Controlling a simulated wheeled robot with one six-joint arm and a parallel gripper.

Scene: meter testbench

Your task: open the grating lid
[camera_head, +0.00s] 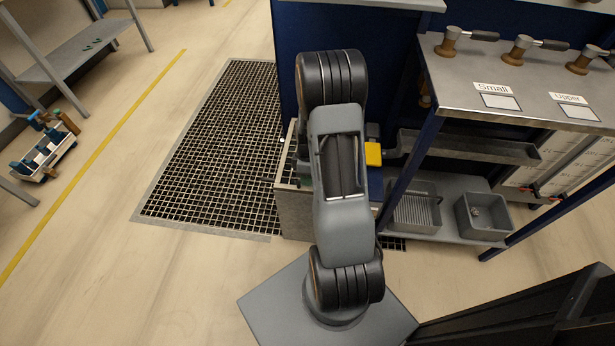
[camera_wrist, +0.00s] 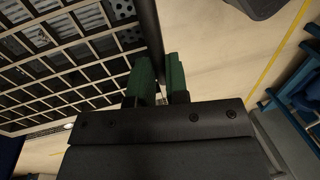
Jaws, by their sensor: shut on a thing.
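In the wrist view, the grating lid (camera_wrist: 75,60) is a grid of pale bars filling the upper left, with a dark bar (camera_wrist: 150,28) along its right edge. My gripper (camera_wrist: 159,78) has green fingers on both sides of this bar and is shut on it. Perforated plates show through the grid openings. In the head view, a grey metal box (camera_head: 296,217) stands behind and left of my arm. My arm hides most of its top and my gripper there. I cannot tell how far the lid is raised.
A dark floor grating (camera_head: 215,150) lies left of the box. A bench (camera_head: 468,88) with brass valves stands at the right, grey bins (camera_head: 483,216) on its lower shelf. A yellow block (camera_head: 373,154) is beside my arm.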

